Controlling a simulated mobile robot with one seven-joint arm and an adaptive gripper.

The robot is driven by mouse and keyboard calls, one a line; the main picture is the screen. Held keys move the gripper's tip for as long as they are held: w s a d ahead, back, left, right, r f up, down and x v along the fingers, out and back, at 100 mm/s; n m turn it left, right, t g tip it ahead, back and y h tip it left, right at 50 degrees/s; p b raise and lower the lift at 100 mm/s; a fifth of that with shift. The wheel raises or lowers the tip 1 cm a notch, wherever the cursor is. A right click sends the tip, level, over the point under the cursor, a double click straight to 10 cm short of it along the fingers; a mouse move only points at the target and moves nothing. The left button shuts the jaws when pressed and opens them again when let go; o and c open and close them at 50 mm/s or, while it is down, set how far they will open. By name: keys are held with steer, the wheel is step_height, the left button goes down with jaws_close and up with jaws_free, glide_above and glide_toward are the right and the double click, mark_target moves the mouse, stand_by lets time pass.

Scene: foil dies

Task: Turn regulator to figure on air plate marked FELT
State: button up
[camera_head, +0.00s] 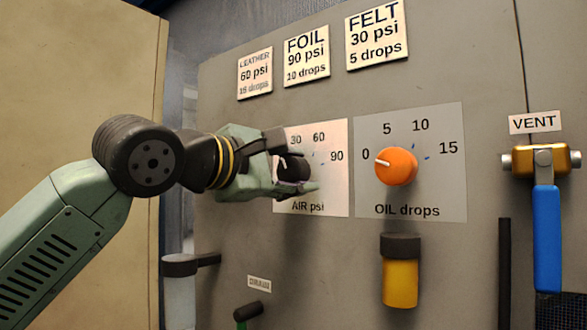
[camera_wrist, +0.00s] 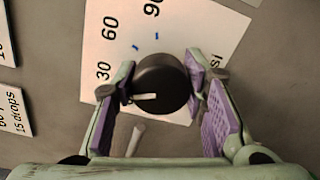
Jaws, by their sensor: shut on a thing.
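The FELT plate (camera_head: 376,35) reads 30 psi, 5 drops. The air regulator is a black knob (camera_head: 293,168) on a white dial plate (camera_head: 334,190) marked AIR psi, with 30, 60 and 90 readable. My gripper (camera_head: 300,172) is shut on this knob, one finger on each side. In the wrist view the knob (camera_wrist: 161,84) sits between the purple-padded fingers (camera_wrist: 160,88). Its white pointer aims left and slightly down, on the side of 30 away from 60, not at 30. The part of the scale before 30 is hidden by my gripper.
The FOIL plate (camera_head: 306,56) and LEATHER plate (camera_head: 255,73) hang beside FELT. Right of the air dial, an orange oil knob (camera_head: 396,166) points near 0. A blue-handled VENT valve (camera_head: 547,230) is far right; a yellow-bodied fitting (camera_head: 400,280) is below.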

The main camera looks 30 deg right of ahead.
steer(key=o, duration=1.2)
steer(key=shift+c, duration=0.2)
steer(key=v, duration=1.2)
